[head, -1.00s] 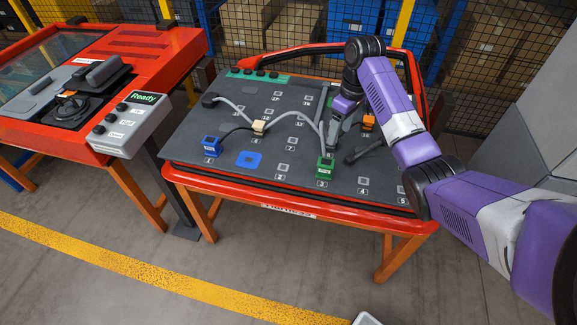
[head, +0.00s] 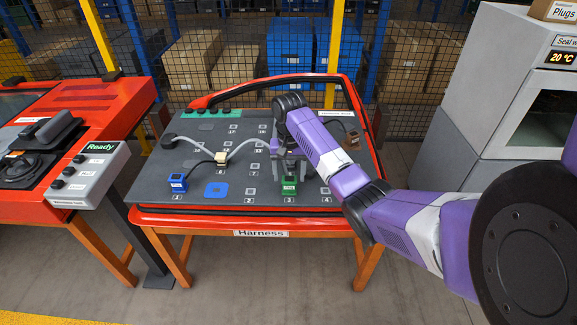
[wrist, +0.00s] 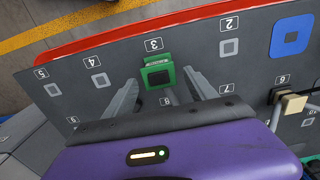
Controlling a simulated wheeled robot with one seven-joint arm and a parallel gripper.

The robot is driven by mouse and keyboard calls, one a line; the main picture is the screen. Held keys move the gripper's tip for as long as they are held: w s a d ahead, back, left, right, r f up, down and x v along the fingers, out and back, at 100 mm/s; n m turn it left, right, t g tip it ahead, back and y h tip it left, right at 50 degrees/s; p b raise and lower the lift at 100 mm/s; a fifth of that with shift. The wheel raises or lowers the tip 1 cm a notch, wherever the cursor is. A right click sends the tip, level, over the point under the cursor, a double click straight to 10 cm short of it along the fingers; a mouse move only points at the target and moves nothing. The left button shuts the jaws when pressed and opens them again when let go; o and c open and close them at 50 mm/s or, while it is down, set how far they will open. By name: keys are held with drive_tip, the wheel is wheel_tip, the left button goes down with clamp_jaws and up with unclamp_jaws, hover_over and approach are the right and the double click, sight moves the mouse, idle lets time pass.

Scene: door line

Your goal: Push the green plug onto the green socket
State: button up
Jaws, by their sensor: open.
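The green plug (head: 289,186) is at the position marked 3 near the front edge of the dark harness board (head: 262,199). It also shows in the wrist view (wrist: 157,72), with a dark square on its face. I cannot make out a separate green socket; whether the plug is seated in one is unclear. My gripper (head: 289,171) is just behind and above the plug. In the wrist view, its open fingers (wrist: 160,88) stand left and right of the plug, with gaps on both sides. The fingers seem empty.
A blue plug (head: 177,183) and a blue square pad (head: 216,190) lie left on the board. A beige clip (head: 221,158) holds cables. An orange-brown plug (head: 352,140) is at the right. A red frame (head: 345,90) rises behind. A button box (head: 90,172) stands left.

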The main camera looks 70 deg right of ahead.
sight(289, 177)
drive_tip(key=shift+f, duration=1.8)
clamp_jaws()
drive_tip(key=shift+r+p, duration=0.4)
drive_tip(key=shift+p, duration=0.15)
drive_tip(key=c, duration=0.7)
unclamp_jaws()
clamp_jaws()
